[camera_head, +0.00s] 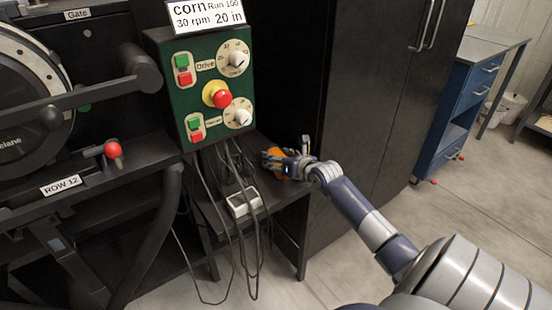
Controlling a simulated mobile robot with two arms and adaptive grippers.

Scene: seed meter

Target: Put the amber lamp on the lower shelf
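A small orange piece, which looks like the amber lamp (277,152), shows at my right gripper (272,161), partly hidden by the fingers. The fingers are beside or around it; at this size I cannot tell whether they are shut on it. My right arm reaches in from the lower right, and the gripper is over the dark shelf (290,193) below the green control box. I cannot tell whether the lamp touches the shelf. My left gripper is not in view.
The green control box (207,88) with buttons and dials stands left of the gripper. Cables hang below it past a white socket block (243,201). A tall dark cabinet (372,100) stands behind the gripper. The black machine fills the left.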

